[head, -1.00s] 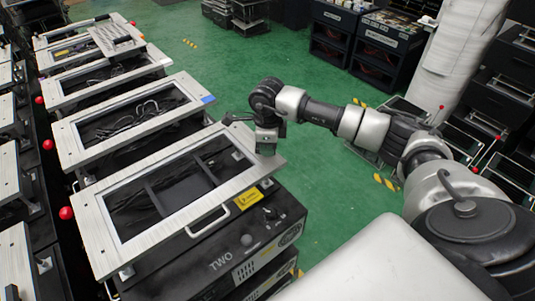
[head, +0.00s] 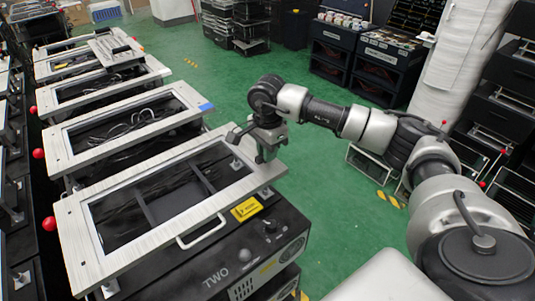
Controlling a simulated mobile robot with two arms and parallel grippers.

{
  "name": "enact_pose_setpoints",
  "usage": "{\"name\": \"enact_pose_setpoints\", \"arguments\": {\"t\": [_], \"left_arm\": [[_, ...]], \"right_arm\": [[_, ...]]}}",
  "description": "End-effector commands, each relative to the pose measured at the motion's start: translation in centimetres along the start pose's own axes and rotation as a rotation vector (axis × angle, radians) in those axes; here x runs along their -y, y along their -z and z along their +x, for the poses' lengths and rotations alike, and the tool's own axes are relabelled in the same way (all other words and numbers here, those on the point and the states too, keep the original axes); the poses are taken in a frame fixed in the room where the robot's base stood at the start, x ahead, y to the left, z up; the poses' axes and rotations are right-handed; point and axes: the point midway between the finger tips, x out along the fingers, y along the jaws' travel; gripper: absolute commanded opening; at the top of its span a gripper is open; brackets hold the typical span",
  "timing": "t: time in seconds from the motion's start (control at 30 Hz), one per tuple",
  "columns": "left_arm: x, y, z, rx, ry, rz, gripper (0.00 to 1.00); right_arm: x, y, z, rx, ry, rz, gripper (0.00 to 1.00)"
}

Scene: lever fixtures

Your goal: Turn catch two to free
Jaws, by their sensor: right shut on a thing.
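The fixture marked TWO (head: 216,277) is a black box at the bottom centre, with a pale metal-framed panel (head: 150,248) over it. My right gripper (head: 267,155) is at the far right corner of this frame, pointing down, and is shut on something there. The held part, seemingly catch two, is mostly hidden by the fingers, so its angle cannot be told. A dark bar shows just left of the gripper; I cannot tell what it belongs to. My left gripper is not in view.
A yellow label (head: 246,209) and a frame handle (head: 201,232) face front. Green floor (head: 320,180) is open to the right.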

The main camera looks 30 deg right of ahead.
Motion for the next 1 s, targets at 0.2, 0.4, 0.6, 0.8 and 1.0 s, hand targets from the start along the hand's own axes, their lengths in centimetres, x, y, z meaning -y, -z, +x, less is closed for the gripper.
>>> {"name": "enact_pose_setpoints", "arguments": {"t": [0.2,0.4,0.6,0.8,1.0], "left_arm": [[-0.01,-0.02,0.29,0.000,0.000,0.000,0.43],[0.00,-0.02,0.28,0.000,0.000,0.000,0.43],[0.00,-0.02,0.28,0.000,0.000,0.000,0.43],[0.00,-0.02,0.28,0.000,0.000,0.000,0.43],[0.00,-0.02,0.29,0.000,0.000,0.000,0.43]], "right_arm": [[0.07,-0.02,-0.09,0.001,0.003,-0.034,0.00],[0.07,-0.02,-0.13,0.001,0.003,-0.039,0.00],[0.07,-0.03,-0.13,0.001,0.003,-0.039,0.00],[0.06,-0.03,-0.09,0.001,0.002,-0.038,0.40],[0.04,-0.03,-0.06,0.001,0.001,-0.037,0.40]]}}
